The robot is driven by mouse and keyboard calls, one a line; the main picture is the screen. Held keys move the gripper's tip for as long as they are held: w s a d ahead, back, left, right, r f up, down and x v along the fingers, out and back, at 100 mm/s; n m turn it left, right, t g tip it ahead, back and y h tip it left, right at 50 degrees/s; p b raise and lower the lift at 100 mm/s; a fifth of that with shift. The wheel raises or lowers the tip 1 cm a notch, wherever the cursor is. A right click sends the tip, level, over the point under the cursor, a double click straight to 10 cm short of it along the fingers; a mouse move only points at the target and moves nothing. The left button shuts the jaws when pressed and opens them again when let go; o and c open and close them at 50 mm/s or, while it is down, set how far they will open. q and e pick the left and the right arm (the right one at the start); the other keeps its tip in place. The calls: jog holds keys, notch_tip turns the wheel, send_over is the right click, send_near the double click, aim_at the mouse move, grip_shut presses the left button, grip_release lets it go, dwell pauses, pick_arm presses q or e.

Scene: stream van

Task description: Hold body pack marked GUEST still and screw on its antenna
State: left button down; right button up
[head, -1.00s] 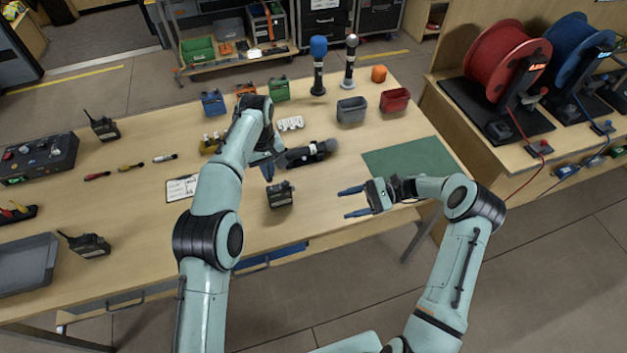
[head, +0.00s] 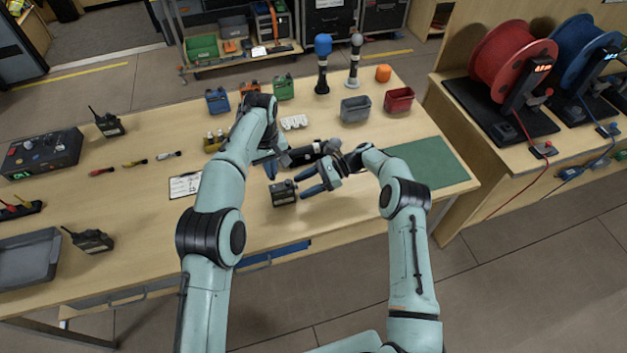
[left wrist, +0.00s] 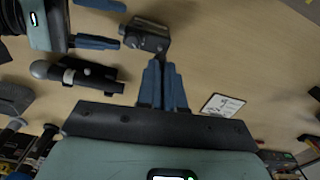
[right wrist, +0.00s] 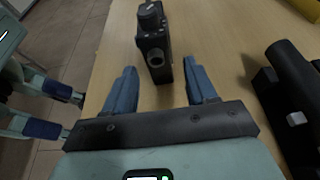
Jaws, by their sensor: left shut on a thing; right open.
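A small dark body pack (head: 284,192) without a visible antenna stands on the table; its marking is not readable. It also shows in the left wrist view (left wrist: 150,38) and in the right wrist view (right wrist: 153,42), where a round socket faces me. My left gripper (head: 271,170) is just behind the pack, its fingers (left wrist: 162,66) close together and pointing toward it. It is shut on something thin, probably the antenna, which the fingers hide. My right gripper (head: 309,181) is open and empty, right of the pack; the pack lies ahead between its fingers (right wrist: 160,75).
A dark handheld microphone (head: 312,152) lies close behind both grippers. A white card (head: 185,184) lies left. Two other packs with antennas (head: 107,123) (head: 90,240) stand farther left. A green mat (head: 430,163) lies right. The table's front edge is near.

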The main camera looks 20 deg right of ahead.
aim_at(287, 193)
jog(key=shift+x, duration=3.15)
jog(key=c, duration=0.9)
